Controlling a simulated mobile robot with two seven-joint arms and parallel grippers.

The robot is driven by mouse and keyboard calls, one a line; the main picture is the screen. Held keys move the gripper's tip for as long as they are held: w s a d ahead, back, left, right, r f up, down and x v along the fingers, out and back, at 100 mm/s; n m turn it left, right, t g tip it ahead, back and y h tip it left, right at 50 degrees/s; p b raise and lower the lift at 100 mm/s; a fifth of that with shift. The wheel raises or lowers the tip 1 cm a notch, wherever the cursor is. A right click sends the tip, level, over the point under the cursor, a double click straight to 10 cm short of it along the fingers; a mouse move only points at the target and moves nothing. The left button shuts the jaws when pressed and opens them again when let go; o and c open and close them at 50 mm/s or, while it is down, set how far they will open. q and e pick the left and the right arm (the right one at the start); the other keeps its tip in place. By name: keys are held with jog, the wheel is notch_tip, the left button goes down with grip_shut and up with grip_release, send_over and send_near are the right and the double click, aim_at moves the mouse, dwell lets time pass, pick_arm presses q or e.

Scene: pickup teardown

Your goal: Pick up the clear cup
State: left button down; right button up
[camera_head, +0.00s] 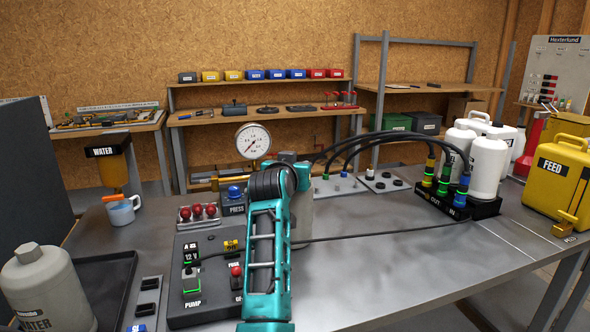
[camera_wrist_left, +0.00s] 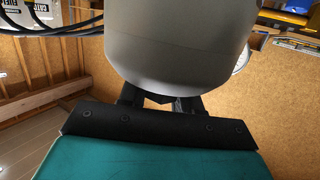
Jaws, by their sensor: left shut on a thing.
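My left arm rises through the middle of the head view, and its gripper (camera_head: 290,158) is mostly hidden behind its own wrist. In the wrist view, the left gripper (camera_wrist_left: 158,99) is shut on a smooth, pale grey, rounded vessel (camera_wrist_left: 180,50), which I take to be the clear cup. Its lower side and curved edge fill the top of that view. In the head view, a greyish, see-through part of the cup (camera_head: 301,218) shows just right of my arm. Its rim and contents are hidden. My right gripper is in neither view.
A pump control panel (camera_head: 215,275) lies left of my arm, and a pressure gauge (camera_head: 253,141) stands behind. Hoses run to the black manifold (camera_head: 470,209) at right. The bench (camera_head: 390,270) right of my arm is mostly clear.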

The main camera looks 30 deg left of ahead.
pick_arm(q)
jog(key=shift+r, duration=0.2)
jog(key=c, duration=1.2)
grip_release()
jog(key=shift+f, duration=0.25)
jog(key=shift+c, duration=0.2)
jog(key=o, duration=0.5)
jog(key=shift+c, duration=0.2)
jog(key=shift+r, duration=0.2)
